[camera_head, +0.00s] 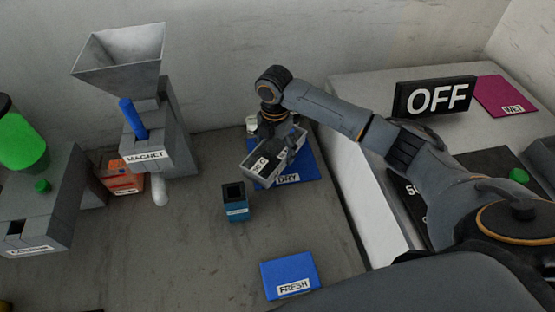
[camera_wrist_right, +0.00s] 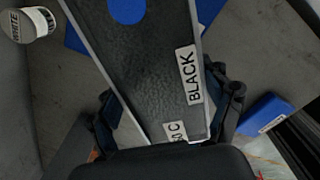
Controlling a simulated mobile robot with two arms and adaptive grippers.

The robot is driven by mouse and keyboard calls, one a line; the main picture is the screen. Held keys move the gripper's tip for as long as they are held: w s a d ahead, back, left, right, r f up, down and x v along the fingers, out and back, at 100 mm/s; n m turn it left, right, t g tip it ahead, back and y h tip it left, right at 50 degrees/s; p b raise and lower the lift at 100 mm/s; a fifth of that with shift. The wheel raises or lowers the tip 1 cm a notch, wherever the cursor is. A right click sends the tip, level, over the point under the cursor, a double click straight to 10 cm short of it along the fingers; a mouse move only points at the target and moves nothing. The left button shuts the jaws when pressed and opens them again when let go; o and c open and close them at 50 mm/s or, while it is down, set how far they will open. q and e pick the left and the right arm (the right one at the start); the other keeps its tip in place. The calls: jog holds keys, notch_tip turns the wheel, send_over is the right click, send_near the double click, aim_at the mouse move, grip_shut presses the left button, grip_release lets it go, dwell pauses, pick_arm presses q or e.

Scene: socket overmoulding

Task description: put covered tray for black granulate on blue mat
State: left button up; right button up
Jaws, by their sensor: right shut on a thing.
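The tray for black granulate (camera_head: 265,166) is a grey box in the head view, tilted in the picture over the blue mat marked DRY (camera_head: 309,164). In the right wrist view the tray (camera_wrist_right: 150,75) shows a dark textured top with a blue disc, pale rims and a BLACK label. My right gripper (camera_head: 277,134) is shut on the tray, with a finger on each side of it in the wrist view (camera_wrist_right: 165,110). The tray hides part of the mat. I cannot tell whether its underside touches the mat. My left gripper is not in view.
A teal open container (camera_head: 236,208) stands left of the mat. A second blue mat marked FRESH (camera_head: 290,275) lies in front. A white-labelled cup (camera_wrist_right: 35,25) is near the tray. The hopper machine marked MAGNET (camera_head: 165,135) stands left. An OFF sign (camera_head: 435,98) is right.

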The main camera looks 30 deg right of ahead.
aim_at(275, 148)
jog(key=shift+f+p, duration=0.4)
jog(key=shift+f, duration=2.95)
jog(key=shift+f, duration=0.1)
jog(key=o, duration=1.6)
jog(key=shift+f, duration=0.1)
jog(key=shift+c, duration=0.2)
notch_tip(275, 148, up, 12)
jog(key=shift+r+b, duration=0.2)
jog(key=shift+b, duration=0.4)
